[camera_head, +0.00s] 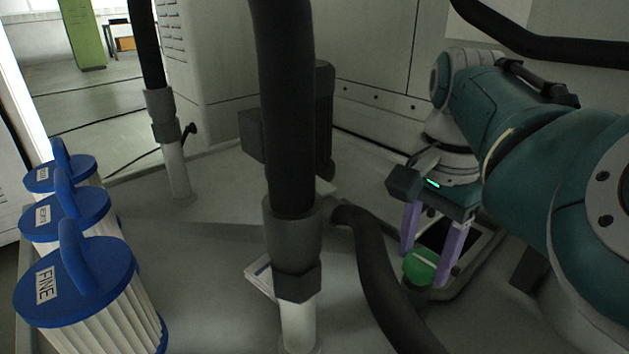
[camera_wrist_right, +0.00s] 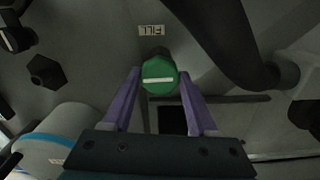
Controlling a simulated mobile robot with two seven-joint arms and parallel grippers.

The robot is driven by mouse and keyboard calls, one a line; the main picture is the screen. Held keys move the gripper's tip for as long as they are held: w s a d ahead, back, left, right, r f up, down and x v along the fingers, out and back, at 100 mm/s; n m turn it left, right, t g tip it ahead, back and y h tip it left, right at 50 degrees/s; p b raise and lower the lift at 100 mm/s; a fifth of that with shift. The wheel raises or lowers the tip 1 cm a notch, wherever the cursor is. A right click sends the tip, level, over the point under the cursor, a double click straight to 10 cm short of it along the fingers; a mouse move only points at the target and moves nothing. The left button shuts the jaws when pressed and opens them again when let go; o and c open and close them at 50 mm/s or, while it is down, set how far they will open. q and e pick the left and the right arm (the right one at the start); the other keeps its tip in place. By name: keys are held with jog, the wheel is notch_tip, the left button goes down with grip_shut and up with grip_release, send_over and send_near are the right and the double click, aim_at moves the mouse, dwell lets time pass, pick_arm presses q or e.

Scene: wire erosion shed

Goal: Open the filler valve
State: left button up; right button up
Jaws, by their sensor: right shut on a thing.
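The filler valve has a green knob (camera_head: 419,267) with a white bar across its face. It sits low on the tank top at the right in the head view. In the right wrist view the knob (camera_wrist_right: 159,76) is in the middle, its white bar lying nearly level across the picture. A "FILL" label (camera_wrist_right: 152,30), upside down, is just beyond it. My right gripper (camera_head: 424,268) has its two purple fingers on either side of the knob, shut on it. The fingertips of the right gripper (camera_wrist_right: 160,73) also show there. My left gripper is out of view.
Thick black hoses (camera_head: 285,110) rise in front, and another hose (camera_head: 375,270) curves just left of the valve. Several blue-capped filters, one marked "FINE" (camera_head: 75,283), stand at the left. A dark hex fitting (camera_wrist_right: 46,72) is left of the knob in the wrist view.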

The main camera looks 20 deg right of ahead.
jog(key=shift+r+n+p, duration=0.25)
jog(key=shift+n+p, duration=0.25)
jog(key=shift+p, duration=0.2)
jog(key=n+p, duration=0.4)
jog(key=n, duration=0.2)
jog(key=shift+f+p, duration=0.1)
jog(key=shift+p, duration=0.3)
jog(key=shift+f+n+p, duration=0.1)
jog(key=shift+n+p, duration=0.45)
jog(key=shift+n, duration=1.05)
jog(key=o, duration=1.4)
jog(key=shift+c, duration=0.2)
